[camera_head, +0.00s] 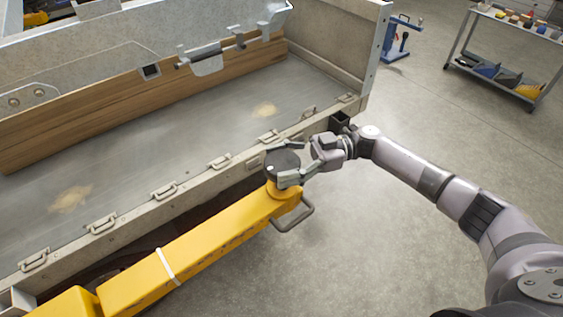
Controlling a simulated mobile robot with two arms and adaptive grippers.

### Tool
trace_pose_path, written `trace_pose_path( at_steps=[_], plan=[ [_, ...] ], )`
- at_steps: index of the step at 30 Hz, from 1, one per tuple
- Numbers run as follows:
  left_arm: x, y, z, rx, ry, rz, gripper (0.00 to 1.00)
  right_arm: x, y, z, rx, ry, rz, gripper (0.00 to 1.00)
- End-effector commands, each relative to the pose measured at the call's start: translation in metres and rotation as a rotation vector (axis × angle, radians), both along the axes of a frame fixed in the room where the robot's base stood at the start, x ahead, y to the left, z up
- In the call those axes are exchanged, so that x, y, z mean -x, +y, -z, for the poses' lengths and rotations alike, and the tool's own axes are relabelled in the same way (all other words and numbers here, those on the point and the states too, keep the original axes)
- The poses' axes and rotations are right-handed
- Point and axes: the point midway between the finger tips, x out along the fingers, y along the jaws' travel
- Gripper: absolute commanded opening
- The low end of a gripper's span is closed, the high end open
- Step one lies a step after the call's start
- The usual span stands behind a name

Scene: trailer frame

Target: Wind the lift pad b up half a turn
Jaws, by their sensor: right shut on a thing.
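The lift pad (281,161) is a dark round disc on top of the end of a yellow lift arm (195,247). A small light dot shows on its face. My right gripper (283,163) comes in from the right with its fingers around the pad's rim, one on the far side and one on the near side. It is shut on the pad. The pad sits just outside the trailer's side rail. How the pad is joined to the arm below is hidden. I cannot see my left gripper.
The trailer bed (150,160) with its side rail and several tie-down loops lies to the left, close to the pad. A grey handle loop (292,214) sticks out beside the yellow arm's end. A shelf cart (507,50) and a blue stand (398,38) are far back.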

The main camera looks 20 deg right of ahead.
Motion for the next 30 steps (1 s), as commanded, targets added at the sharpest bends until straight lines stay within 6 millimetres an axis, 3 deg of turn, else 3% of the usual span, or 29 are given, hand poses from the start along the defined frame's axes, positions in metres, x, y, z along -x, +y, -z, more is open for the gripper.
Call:
trace_pose_path(
  at_steps=[2, 3, 12, 23, 30],
  plan=[
    [0.000, 0.000, 0.000, 0.000, 0.000, 0.000, 0.31, 0.001, 0.000, 0.004, 0.006, -0.001, -0.002, 0.41],
    [0.000, 0.000, 0.000, 0.000, 0.000, 0.000, 0.31, 0.001, 0.000, 0.004, 0.006, -0.001, -0.002, 0.70],
    [0.000, 0.000, 0.000, 0.000, 0.000, 0.000, 0.31, 0.001, 0.000, 0.002, 0.003, 0.000, 0.000, 0.90],
    [0.001, 0.002, 0.000, -0.002, 0.002, 0.000, 0.31, 0.000, -0.003, 0.001, 0.002, 0.000, 0.001, 0.90],
    [0.000, 0.001, 0.000, -0.001, 0.001, 0.000, 0.31, -0.001, -0.040, 0.002, 0.005, 0.001, 0.005, 0.90]
  ],
)
